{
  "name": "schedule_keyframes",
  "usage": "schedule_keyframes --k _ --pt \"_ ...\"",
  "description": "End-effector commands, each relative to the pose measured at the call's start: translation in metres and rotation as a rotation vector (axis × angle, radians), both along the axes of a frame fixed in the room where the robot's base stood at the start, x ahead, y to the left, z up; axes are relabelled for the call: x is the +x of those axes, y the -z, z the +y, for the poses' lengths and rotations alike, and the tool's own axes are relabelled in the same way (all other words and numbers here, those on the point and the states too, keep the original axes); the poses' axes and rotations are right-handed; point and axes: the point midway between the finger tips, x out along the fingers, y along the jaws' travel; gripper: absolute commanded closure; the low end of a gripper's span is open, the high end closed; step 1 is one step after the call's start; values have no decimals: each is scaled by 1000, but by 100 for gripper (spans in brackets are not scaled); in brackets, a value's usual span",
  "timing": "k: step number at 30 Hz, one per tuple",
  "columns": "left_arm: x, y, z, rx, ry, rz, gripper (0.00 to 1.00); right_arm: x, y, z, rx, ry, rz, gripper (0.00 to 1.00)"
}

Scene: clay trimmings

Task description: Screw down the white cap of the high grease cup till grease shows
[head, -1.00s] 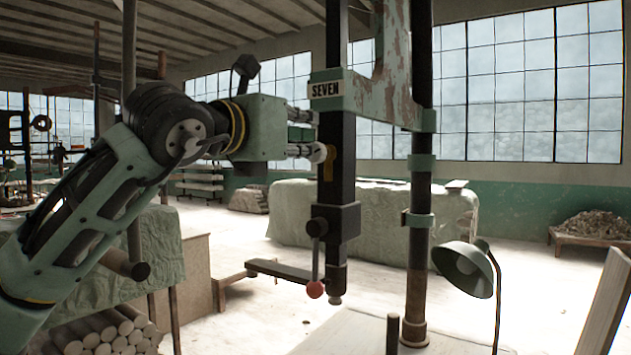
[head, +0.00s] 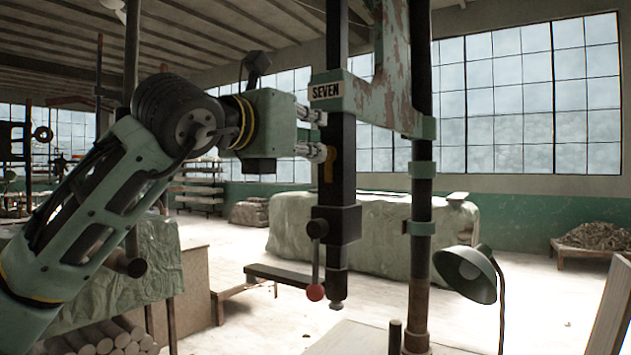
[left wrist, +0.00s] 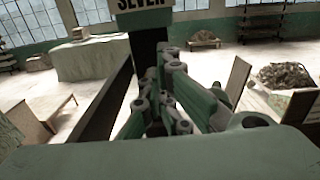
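A brass-coloured fitting (head: 328,168) sits on the black upright (head: 336,190) under the SEVEN plate, in the head view; I take it for the high grease cup. Its white cap is mostly hidden behind the tip of my lower finger. My left gripper (head: 320,134) is at the left side of the upright, its two fingers apart, one above the other. I cannot tell whether a finger touches the cap. In the left wrist view my fingers (left wrist: 172,85) reach towards the upright, and they hide the cup there. My right gripper is out of view. No grease is visible.
The SEVEN plate (head: 326,92) is just above my fingers. A lever with a red knob (head: 315,292) hangs below, and a rusty post (head: 421,230) stands to the right. A lamp (head: 466,272) is lower right. A covered stack (head: 385,235) stands behind.

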Motion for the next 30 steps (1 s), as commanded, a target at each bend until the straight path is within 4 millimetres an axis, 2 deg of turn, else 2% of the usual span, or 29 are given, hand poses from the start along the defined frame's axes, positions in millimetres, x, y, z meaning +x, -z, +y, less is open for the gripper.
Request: schedule_keyframes --k 1,15,24,30 --pt "0 5 -3 4 3 8 100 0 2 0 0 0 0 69" --pt "0 6 -3 6 3 12 100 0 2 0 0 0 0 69" --pt "-2 -2 -6 6 4 9 100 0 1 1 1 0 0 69" --pt "-15 -1 5 2 1 2 100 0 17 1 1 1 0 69"
